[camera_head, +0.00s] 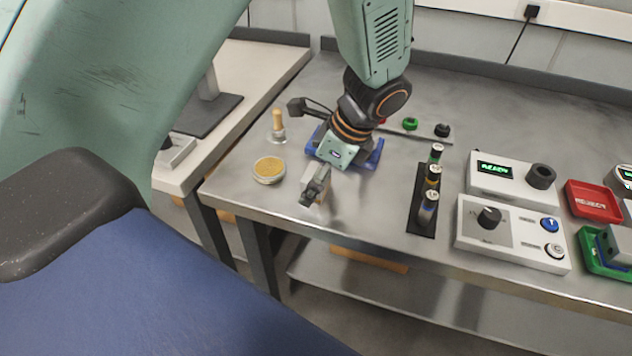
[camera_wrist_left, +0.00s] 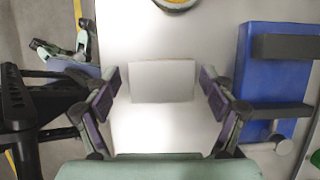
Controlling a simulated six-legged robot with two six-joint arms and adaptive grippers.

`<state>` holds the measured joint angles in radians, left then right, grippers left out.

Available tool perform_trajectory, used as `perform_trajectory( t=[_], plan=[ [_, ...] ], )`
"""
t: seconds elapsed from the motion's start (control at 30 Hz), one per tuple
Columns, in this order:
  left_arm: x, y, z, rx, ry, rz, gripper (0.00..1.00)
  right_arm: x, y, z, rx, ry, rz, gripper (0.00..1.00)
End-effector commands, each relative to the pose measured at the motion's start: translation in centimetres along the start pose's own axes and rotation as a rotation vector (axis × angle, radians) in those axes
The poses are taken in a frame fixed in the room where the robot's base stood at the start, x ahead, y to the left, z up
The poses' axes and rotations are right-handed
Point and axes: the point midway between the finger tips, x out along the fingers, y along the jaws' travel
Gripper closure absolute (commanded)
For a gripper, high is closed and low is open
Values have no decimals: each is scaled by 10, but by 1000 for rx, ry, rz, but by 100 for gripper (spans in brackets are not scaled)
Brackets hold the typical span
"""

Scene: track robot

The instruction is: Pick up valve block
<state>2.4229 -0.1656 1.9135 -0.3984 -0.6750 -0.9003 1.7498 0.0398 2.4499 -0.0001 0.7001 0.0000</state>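The valve block appears as a plain light-grey block (camera_wrist_left: 162,82) on the metal bench in the left wrist view. My left gripper (camera_wrist_left: 161,84) is open, with one finger on each side of the block and a narrow gap at each side. In the head view my left gripper (camera_head: 315,187) points down at the bench, and the grey block (camera_head: 308,180) is partly hidden by it. I cannot tell how high the fingertips are above the bench. My right gripper is not in view.
A yellow-filled dish (camera_head: 268,169) and wooden-handled tool (camera_head: 278,126) stand close left. A blue fixture (camera_head: 369,154) lies behind the gripper. A dark bottle rack (camera_head: 421,224), control boxes (camera_head: 512,234), red tray (camera_head: 592,201) and green tray (camera_head: 592,262) are to the right.

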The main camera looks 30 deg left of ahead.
Motion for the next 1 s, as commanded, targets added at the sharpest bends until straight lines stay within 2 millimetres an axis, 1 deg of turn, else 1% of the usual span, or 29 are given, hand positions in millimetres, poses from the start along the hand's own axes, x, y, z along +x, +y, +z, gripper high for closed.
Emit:
perform_trajectory(
  t=[0.03,0.07,0.8,1.0],
  plan=[
    [0,0,0,0,0,0,22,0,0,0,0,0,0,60],
    [0,0,1,0,0,1,25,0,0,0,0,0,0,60],
    [0,0,2,0,0,0,87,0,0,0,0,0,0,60],
    [0,0,2,0,0,-1,88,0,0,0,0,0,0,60]
  ],
)
